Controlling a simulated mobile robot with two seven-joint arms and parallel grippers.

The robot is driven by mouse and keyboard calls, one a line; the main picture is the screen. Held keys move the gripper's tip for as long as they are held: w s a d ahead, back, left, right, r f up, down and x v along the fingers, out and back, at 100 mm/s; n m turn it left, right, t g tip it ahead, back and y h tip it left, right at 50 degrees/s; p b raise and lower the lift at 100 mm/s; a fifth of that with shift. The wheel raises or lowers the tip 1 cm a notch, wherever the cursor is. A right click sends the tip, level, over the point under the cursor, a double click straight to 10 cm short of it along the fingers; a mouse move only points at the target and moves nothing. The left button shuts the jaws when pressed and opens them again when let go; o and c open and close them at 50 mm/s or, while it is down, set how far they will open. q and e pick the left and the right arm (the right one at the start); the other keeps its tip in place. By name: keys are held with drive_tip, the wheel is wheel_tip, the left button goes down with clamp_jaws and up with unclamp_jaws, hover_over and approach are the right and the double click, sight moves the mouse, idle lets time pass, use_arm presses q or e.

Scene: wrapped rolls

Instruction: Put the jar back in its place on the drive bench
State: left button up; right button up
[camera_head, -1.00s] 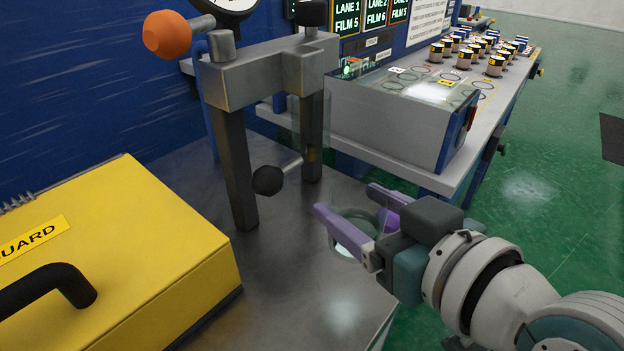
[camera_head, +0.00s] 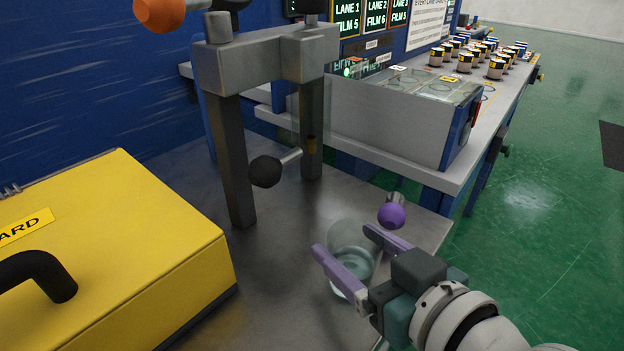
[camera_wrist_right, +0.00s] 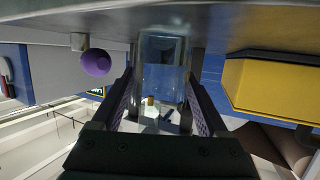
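The jar (camera_head: 350,262) is clear glass and stands roughly upright between the purple fingers of my right gripper (camera_head: 342,238), low over the front right of the grey metal bench (camera_head: 285,290). In the right wrist view the jar (camera_wrist_right: 163,80) fills the space between the two fingers of the gripper (camera_wrist_right: 162,92), which is shut on it. The bench surface is close to the jar's far end; I cannot tell if they touch. My left gripper is not in view.
A purple ball knob (camera_head: 391,215) is just behind the right fingers. A dark press frame (camera_head: 232,150) with a black ball handle (camera_head: 265,172) stands behind. A yellow guard box (camera_head: 120,240) takes the left. A counter with wrapped rolls (camera_head: 496,68) is at back right.

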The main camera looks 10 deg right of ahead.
drive_tip(key=o, duration=0.3)
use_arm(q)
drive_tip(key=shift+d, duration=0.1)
use_arm(e)
drive_tip(key=shift+r, duration=0.1)
